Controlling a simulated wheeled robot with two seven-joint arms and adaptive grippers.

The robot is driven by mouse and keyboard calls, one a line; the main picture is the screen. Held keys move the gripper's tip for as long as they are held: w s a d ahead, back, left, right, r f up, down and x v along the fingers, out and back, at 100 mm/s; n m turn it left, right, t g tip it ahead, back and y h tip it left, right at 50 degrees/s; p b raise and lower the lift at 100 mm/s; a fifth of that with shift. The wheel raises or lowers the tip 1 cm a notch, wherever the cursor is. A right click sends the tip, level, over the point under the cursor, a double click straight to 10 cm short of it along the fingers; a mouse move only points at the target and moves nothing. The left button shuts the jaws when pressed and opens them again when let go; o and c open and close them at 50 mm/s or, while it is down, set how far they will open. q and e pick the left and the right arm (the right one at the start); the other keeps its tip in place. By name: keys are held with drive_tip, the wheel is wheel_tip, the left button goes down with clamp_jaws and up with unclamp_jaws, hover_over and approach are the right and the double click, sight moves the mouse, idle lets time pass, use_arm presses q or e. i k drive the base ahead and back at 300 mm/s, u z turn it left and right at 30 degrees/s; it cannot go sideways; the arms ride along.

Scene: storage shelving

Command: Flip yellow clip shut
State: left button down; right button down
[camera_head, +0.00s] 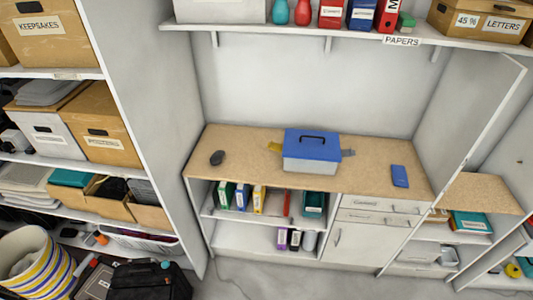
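A grey box (305,166) with a blue lid (312,150) and a dark top handle stands on the wooden worktop. The lid sits down on the box. A yellow clip (271,146) sticks out from the box's left side. Neither of my grippers is in view.
The wooden worktop (240,145) is clear on both sides of the box, except for a dark mouse-like object (217,157) at left and a blue flat object (399,176) at right. A shelf (340,34) overhangs the back.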

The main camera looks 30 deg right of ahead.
sight(273, 145)
drive_tip(key=z, duration=0.15)
drive_tip(key=i, duration=0.9)
drive_tip(key=u, duration=0.05)
